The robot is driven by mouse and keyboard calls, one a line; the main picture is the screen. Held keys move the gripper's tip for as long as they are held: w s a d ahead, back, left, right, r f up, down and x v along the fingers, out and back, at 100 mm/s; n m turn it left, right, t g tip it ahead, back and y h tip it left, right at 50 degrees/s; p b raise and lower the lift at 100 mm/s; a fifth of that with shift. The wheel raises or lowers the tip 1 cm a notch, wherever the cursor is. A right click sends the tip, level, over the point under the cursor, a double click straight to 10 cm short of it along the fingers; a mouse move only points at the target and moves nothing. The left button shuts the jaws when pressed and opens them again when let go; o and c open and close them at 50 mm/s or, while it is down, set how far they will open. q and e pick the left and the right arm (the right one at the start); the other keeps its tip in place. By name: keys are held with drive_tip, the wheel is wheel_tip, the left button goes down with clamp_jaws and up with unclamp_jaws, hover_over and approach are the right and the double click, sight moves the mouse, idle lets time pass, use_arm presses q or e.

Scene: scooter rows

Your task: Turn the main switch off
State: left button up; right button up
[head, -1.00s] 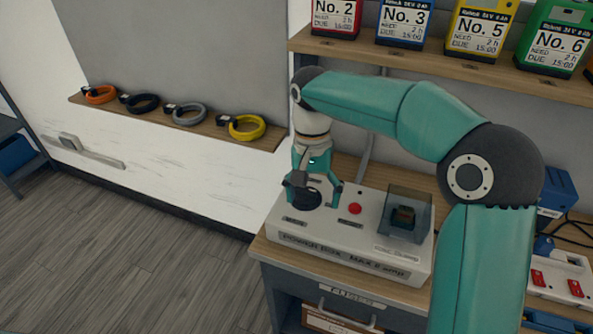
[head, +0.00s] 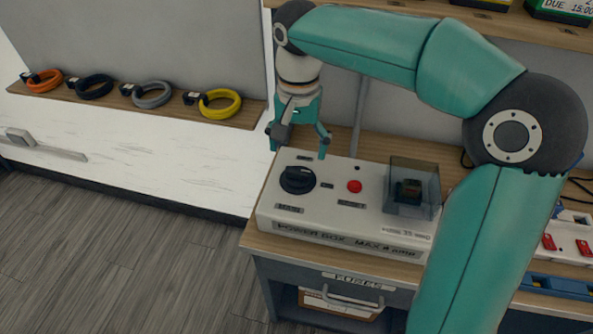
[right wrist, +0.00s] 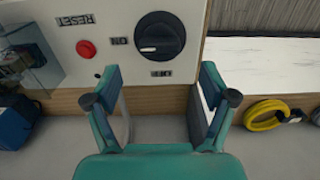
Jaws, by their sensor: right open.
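The main switch is a black round knob (head: 297,180) on the white power box (head: 345,243). It also shows in the right wrist view (right wrist: 160,38), where its white mark lies on the side toward the ON label (right wrist: 120,41). The OFF label (right wrist: 161,73) is on the side nearer my gripper. My right gripper (head: 299,141) is open and empty, raised above and behind the knob, apart from it. Its two fingers show spread in the right wrist view (right wrist: 160,86), with the knob beyond them. My left gripper is not in view.
A red RESET button (head: 354,186) and a clear cover (head: 413,188) are on the box right of the knob. The box stands on a wooden bench top (head: 262,243). A shelf (head: 150,112) with coiled cables is at left. Red switches (head: 583,247) are at far right.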

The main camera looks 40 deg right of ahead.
sight(298, 170)
wheel_tip(298, 170, down, 7)
drive_tip(key=shift+r+b, duration=0.2)
drive_tip(key=shift+b, duration=0.15)
